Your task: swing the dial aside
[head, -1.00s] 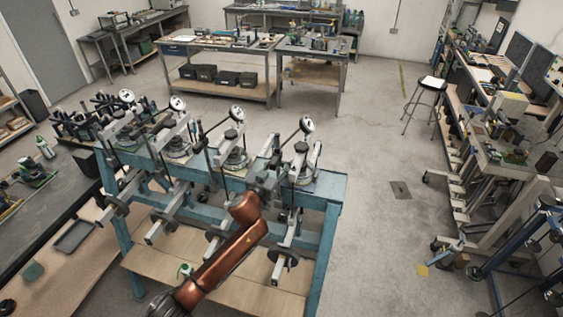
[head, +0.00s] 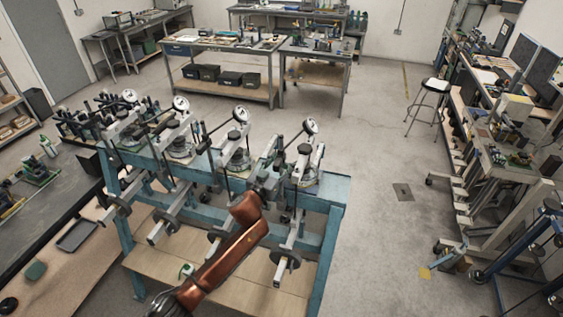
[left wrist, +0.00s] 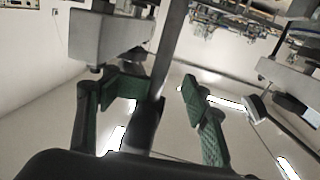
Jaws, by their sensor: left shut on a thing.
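Several lever frames stand in a row on a blue bench, each with a round white dial on an arm. The rightmost dial (head: 310,126) stands up at the right end of the row. Another dial (head: 240,114) is to its left. My left gripper (head: 272,174) is at the rightmost frame, below and left of its dial; my arm hides part of that frame. In the left wrist view, the green-padded fingers (left wrist: 160,93) are on either side of a slim grey bar (left wrist: 168,50). My left gripper is shut on this bar; the exact contact is unclear. My right gripper is out of view.
The blue bench (head: 335,190) has a lower wooden shelf. A dark worktop (head: 50,205) lies at left. Open floor (head: 385,240) is right of the bench, and a stool (head: 435,86) stands farther back. Neighbouring frames crowd my gripper's left.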

